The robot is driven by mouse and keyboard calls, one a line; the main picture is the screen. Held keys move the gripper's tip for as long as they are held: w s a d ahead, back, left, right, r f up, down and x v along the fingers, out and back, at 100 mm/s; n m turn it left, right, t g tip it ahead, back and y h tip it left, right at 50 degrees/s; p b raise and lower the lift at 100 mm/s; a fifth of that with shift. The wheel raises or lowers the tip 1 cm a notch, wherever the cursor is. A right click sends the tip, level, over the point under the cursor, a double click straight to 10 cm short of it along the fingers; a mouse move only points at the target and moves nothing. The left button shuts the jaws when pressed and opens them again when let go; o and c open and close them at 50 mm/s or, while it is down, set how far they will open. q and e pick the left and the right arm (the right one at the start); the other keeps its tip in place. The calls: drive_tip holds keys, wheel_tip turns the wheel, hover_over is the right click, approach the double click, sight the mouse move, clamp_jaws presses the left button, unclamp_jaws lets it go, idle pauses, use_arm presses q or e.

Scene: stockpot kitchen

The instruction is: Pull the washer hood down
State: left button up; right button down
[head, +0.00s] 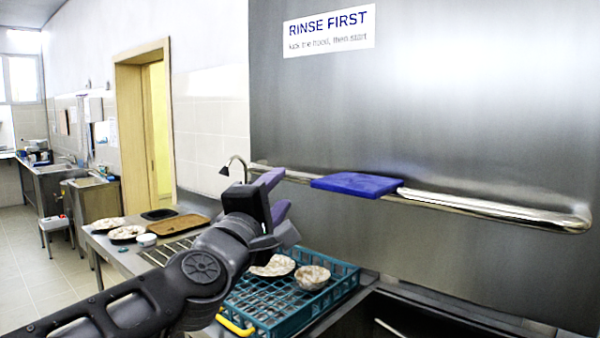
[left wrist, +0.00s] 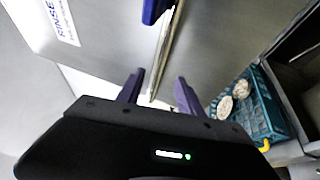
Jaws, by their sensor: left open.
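The washer hood (head: 450,110) is a large brushed steel panel filling the right of the head view. A steel bar handle (head: 490,207) runs across its lower part, with a flat blue pad (head: 355,184) on it. My left gripper (head: 275,196) is open, its purple fingers at the bar's left end, left of the blue pad. In the left wrist view, the bar (left wrist: 163,55) runs down between the two fingertips (left wrist: 159,78), and the blue pad (left wrist: 152,10) is at the top edge. I cannot tell whether the fingers touch the bar. My right gripper is not in view.
Below the hood, a teal dish rack (head: 290,300) with dirty dishes and a yellow handle stands on the counter, partly behind my left arm. A brown tray (head: 175,227) and dirty plates lie left of it.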

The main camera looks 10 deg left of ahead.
sight(289, 178)
use_arm(q)
drive_tip(key=p+x, duration=0.2)
drive_tip(key=x, duration=0.5)
drive_tip(key=shift+w+r, duration=0.2)
drive_tip(key=shift+c, duration=0.3)
clamp_jaws()
idle(0.4)
idle(0.9)
